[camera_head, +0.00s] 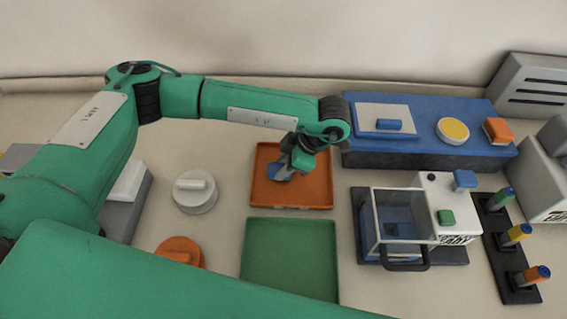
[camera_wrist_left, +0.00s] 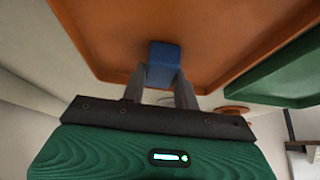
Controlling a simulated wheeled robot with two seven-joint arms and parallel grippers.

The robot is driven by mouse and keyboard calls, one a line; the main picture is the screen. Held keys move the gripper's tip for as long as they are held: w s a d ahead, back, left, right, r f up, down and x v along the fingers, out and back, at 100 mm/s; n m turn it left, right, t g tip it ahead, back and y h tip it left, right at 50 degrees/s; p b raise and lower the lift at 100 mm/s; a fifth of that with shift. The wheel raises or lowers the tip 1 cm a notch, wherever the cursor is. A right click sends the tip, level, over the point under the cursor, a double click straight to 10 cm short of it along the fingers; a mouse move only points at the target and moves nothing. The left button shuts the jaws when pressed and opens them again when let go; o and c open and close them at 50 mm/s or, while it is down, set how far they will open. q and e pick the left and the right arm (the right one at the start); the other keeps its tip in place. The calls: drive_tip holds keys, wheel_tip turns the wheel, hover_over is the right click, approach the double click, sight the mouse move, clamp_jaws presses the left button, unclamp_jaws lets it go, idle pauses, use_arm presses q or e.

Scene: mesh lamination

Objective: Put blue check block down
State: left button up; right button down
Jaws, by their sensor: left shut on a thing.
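My left gripper (camera_head: 284,172) is over the orange tray (camera_head: 315,193) in the head view, pointing down into it. It is shut on the blue check block (camera_head: 275,171), which shows as a small blue shape at the fingertips. In the left wrist view the blue check block (camera_wrist_left: 163,62) sits between the two fingers of the left gripper (camera_wrist_left: 160,88), against the orange tray floor (camera_wrist_left: 230,35). Whether the block touches the tray floor is hard to tell. The right gripper is not seen.
A green tray (camera_head: 290,258) lies just in front of the orange tray. A blue platform (camera_head: 430,155) stands to the right, with a clear-lidded machine (camera_head: 445,215) in front of it. A round white weight-like piece (camera_head: 195,199) and an orange one (camera_head: 180,250) stand left.

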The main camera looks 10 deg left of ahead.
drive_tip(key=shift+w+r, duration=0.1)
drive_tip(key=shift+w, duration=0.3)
use_arm(q)
drive_tip(key=o, duration=1.1)
drive_tip(key=shift+d+r, duration=0.1)
drive_tip(key=shift+r, duration=0.05)
drive_tip(key=b+v, duration=0.1)
drive_tip(key=v, duration=1)
drive_tip(key=shift+d+r, duration=0.25)
drive_tip(key=shift+r, duration=0.05)
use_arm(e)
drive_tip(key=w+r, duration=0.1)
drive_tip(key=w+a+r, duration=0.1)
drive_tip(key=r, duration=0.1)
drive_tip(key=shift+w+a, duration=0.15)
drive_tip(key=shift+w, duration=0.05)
